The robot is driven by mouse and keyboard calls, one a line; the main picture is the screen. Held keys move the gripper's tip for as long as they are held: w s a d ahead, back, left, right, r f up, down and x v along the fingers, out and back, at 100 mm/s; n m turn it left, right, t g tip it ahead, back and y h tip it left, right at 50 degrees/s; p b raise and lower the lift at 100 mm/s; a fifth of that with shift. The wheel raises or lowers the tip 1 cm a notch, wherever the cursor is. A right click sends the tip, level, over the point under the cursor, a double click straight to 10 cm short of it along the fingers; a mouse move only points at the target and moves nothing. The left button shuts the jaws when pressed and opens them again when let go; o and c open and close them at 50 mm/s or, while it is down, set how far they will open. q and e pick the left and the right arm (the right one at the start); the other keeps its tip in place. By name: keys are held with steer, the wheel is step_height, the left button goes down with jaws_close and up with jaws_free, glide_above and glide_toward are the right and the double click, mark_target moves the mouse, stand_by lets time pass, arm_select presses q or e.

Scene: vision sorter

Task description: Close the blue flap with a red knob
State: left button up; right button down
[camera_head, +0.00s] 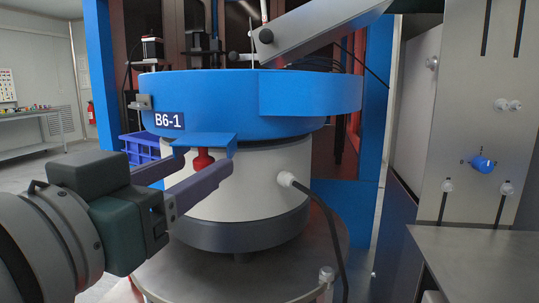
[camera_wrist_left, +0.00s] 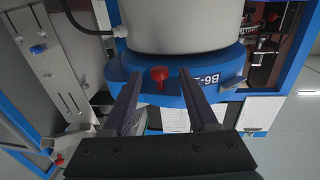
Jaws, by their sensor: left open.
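The blue flap (camera_head: 209,139) juts out like a small shelf from under the blue ring labelled B6-1 (camera_head: 240,104). Its red knob (camera_head: 203,160) hangs below it. My left gripper (camera_head: 205,161) is open, with one finger on each side of the knob; I cannot tell whether either touches it. In the left wrist view, which is upside down, the red knob (camera_wrist_left: 160,74) shows between the tips of the open left gripper (camera_wrist_left: 162,76), with blue surface behind it. My right gripper is not in view.
A white drum (camera_head: 250,180) stands below the ring on a round metal base (camera_head: 240,275), with a black cable (camera_head: 330,215) at its right. A grey panel with a blue dial (camera_head: 483,164) and a metal ledge (camera_head: 480,265) are at the right. A blue crate (camera_head: 138,150) is behind.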

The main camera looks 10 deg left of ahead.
arm_select(q)
steer(key=shift+w+d, duration=0.15)
steer(key=shift+w, duration=0.6)
steer(key=shift+w+d, duration=0.1)
steer(key=shift+w, duration=0.6)
steer(key=shift+c, duration=0.2)
jaws_close()
